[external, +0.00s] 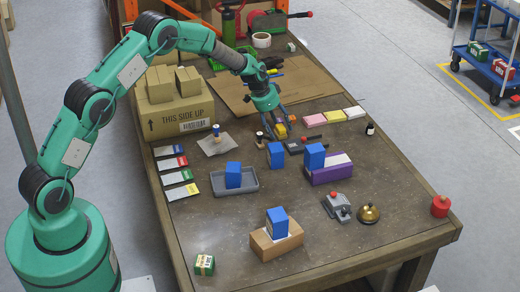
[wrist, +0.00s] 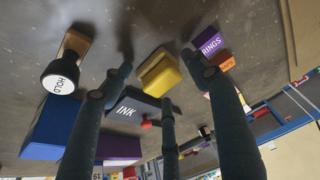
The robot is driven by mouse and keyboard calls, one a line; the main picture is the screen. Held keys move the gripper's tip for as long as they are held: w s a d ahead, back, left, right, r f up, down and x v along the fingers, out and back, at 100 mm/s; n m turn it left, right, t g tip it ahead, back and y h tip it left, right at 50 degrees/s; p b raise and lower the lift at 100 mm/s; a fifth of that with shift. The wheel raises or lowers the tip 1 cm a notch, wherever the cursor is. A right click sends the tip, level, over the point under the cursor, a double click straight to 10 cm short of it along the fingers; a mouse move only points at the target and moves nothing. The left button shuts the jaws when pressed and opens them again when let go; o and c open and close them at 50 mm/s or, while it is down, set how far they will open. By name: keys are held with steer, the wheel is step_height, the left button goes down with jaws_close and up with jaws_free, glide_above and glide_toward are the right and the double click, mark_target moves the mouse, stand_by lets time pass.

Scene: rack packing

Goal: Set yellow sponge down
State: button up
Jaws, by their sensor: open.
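The yellow sponge (external: 281,131) is a small block below my gripper (external: 280,122) in the external view. In the wrist view the yellow sponge (wrist: 160,74) appears to rest on the dark tabletop. My gripper's dark fingers (wrist: 158,76) are spread apart around it, with visible gaps between them and the sponge. The fingers partly hide the sponge in the external view. The black ink pad (wrist: 128,112) lies beside the sponge.
A stamp marked HOLD (wrist: 60,82) stands near the fingers. Blue boxes (external: 276,155) stand around the table, one in a grey tray (external: 255,180). Pink, yellow and white pads (external: 334,117) lie to the right. A cardboard box (external: 178,112) is at left.

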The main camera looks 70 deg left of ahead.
steer(key=p+v, duration=0.2)
steer(key=v, duration=1)
stand_by(0.6)
steer(key=shift+r, duration=0.15)
steer(key=s+d+r, duration=0.3)
steer(key=d+r, duration=0.4)
steer(key=r, duration=0.2)
steer(key=s+d+r, duration=0.3)
steer(key=d+r, duration=0.4)
steer(key=r, duration=0.1)
steer(key=s+d+r, duration=1.2)
steer(key=s+d, duration=0.1)
steer(key=s+d+r+t, duration=0.1)
steer(key=s+d+r, duration=0.2)
steer(key=s+d, duration=0.35)
steer(key=s+d+r, duration=0.2)
steer(key=s+d, duration=0.1)
steer(key=s, duration=0.7)
steer(key=s+d+f, duration=0.1)
steer(key=s+d, duration=0.1)
steer(key=s, duration=0.6)
steer(key=s+d+f, duration=0.1)
steer(key=s+d, duration=0.1)
steer(key=s, duration=0.6)
steer(key=shift+s+f+n, duration=0.25)
steer(key=shift+s+n, duration=0.05)
